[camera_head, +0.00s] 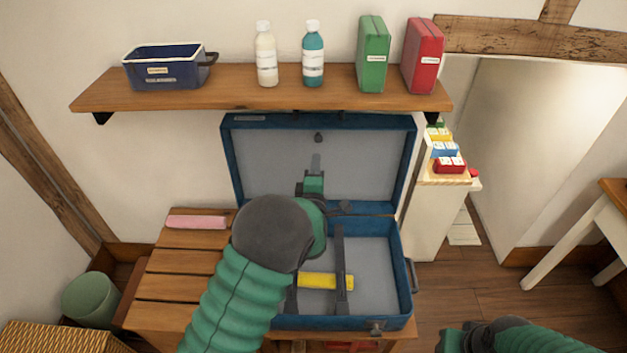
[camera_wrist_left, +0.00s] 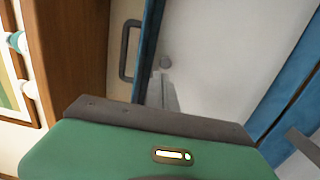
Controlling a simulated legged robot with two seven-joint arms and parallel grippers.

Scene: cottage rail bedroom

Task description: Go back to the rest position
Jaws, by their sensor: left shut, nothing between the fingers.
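My left arm reaches up from the bottom of the head view over the open blue suitcase (camera_head: 408,250). My left gripper (camera_head: 316,163) is shut and empty, in front of the suitcase's raised lid (camera_head: 265,160). The gripper's green body fills the bottom of the left wrist view, with the pale lid lining (camera_wrist_left: 230,60) beyond it. My right arm shows only in part at the bottom right edge of the head view; its jaws are not clear. A yellow rolled item (camera_head: 325,281) lies in the suitcase's base, partly beside my arm.
The suitcase rests on a slatted wooden bench (camera_head: 180,262) with a pink roll (camera_head: 196,222). Above is a shelf (camera_head: 215,97) with a blue bin (camera_head: 165,68), two bottles (camera_head: 266,55) and green (camera_head: 373,55) and red boxes (camera_head: 423,57).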

